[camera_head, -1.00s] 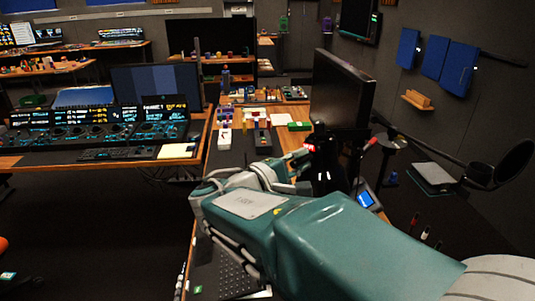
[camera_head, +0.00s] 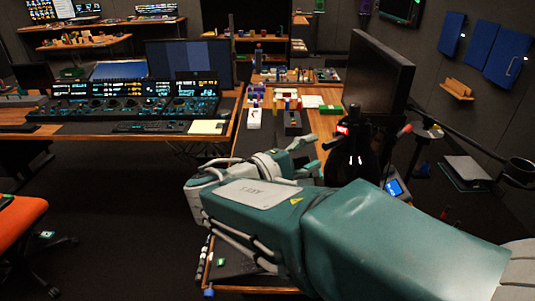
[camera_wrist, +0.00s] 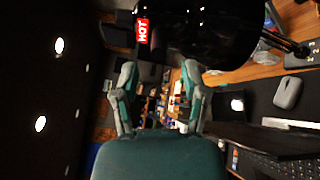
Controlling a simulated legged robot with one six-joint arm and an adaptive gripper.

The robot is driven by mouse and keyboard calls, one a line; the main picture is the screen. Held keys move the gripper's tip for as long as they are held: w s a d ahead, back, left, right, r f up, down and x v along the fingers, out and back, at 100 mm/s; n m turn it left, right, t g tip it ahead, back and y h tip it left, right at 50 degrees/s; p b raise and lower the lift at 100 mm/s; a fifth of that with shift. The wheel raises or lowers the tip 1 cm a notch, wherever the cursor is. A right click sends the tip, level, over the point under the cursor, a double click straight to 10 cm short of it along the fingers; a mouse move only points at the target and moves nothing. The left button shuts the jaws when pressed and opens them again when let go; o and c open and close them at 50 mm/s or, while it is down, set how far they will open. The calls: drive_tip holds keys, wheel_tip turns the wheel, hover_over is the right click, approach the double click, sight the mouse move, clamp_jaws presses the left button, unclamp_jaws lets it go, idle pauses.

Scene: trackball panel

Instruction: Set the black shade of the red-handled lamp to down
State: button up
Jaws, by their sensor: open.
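The black lamp shade (camera_head: 352,168) is a dark bell shape in the head view, narrow at the top and wide at the bottom, with a red label near its top. In the wrist view the dark shade (camera_wrist: 215,35) fills the top middle, beside a red label reading "HOT" (camera_wrist: 142,31). A red tip (camera_head: 405,130), perhaps the lamp's handle, shows to its right in the head view. My gripper (camera_head: 306,154) is open just left of the shade. In the wrist view my gripper (camera_wrist: 158,72) has its fingers apart below the shade, with nothing held between them. I cannot tell whether it touches the shade.
A large black monitor (camera_head: 378,75) stands behind the lamp. A dark lamp arm (camera_head: 465,148) reaches right. A small blue-screened device (camera_head: 394,188) sits right of the shade. A control desk (camera_head: 140,100) stands left. An orange chair (camera_head: 18,220) is at the lower left, with dark open floor between.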

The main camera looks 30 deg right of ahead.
drive_tip(key=a, duration=0.6)
drive_tip(key=shift+s, duration=0.25)
